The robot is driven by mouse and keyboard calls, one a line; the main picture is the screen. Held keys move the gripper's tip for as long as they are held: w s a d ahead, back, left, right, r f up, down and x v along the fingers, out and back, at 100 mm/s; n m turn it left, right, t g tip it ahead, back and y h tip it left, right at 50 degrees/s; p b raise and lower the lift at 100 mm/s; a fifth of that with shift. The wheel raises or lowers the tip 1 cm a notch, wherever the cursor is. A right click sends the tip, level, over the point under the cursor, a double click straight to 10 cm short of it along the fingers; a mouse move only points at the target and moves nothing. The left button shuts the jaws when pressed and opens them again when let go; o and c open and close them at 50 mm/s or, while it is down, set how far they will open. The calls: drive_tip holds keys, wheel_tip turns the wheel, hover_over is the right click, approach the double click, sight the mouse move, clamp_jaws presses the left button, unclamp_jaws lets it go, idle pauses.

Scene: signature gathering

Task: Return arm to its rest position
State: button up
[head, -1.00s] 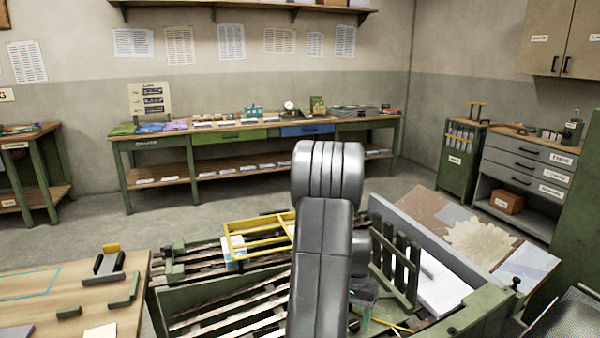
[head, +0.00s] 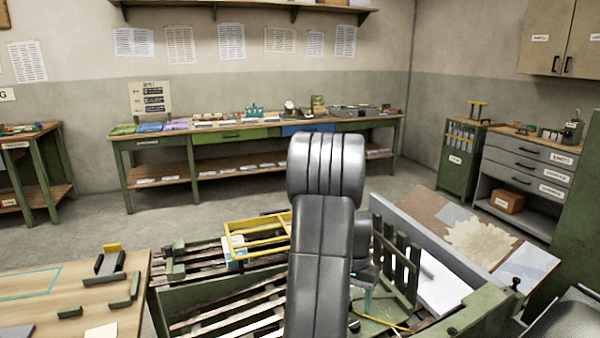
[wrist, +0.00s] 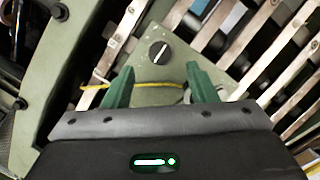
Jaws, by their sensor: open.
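My arm (head: 322,245) rises in the middle of the head view, a grey and black jointed limb. My gripper shows in the wrist view (wrist: 160,88), with two green fingers spread apart and nothing between them. It is over a green corner plate (wrist: 150,68) with a round black slotted knob (wrist: 158,51). A yellow cord (wrist: 95,86) runs across behind the fingers. In the head view my gripper is mostly hidden behind my arm.
Slatted wooden racks with a green frame (head: 215,284) surround my arm, with a yellow frame (head: 257,236) on them. A wooden table (head: 40,305) stands at left. A long workbench (head: 160,142) lines the back wall. Floor between is open.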

wheel_tip(320, 180, up, 7)
drive_tip(key=w, duration=0.1)
drive_tip(key=f, duration=0.4)
drive_tip(key=s+f, duration=0.1)
drive_tip(key=f, duration=0.4)
drive_tip(key=s+f, duration=0.1)
drive_tip(key=f, duration=0.3)
drive_tip(key=shift+s+f+b, duration=0.15)
drive_tip(key=shift+f+b, duration=0.1)
drive_tip(key=shift+b, duration=0.05)
drive_tip(key=shift+r+n, duration=0.25)
drive_tip(key=shift+n, duration=0.35)
drive_tip(key=shift+n+h, duration=0.3)
drive_tip(key=shift+n, duration=0.3)
drive_tip(key=n+h, duration=0.1)
drive_tip(key=n, duration=0.2)
drive_tip(key=n+p, duration=0.1)
drive_tip(key=n, duration=0.2)
drive_tip(key=shift+a+n+h, duration=0.15)
drive_tip(key=shift+n+h, duration=0.25)
drive_tip(key=n+h, duration=0.1)
drive_tip(key=n, duration=0.4)
drive_tip(key=shift+p, duration=0.35)
drive_tip(key=n+t+h, duration=0.1)
drive_tip(key=n, duration=0.3)
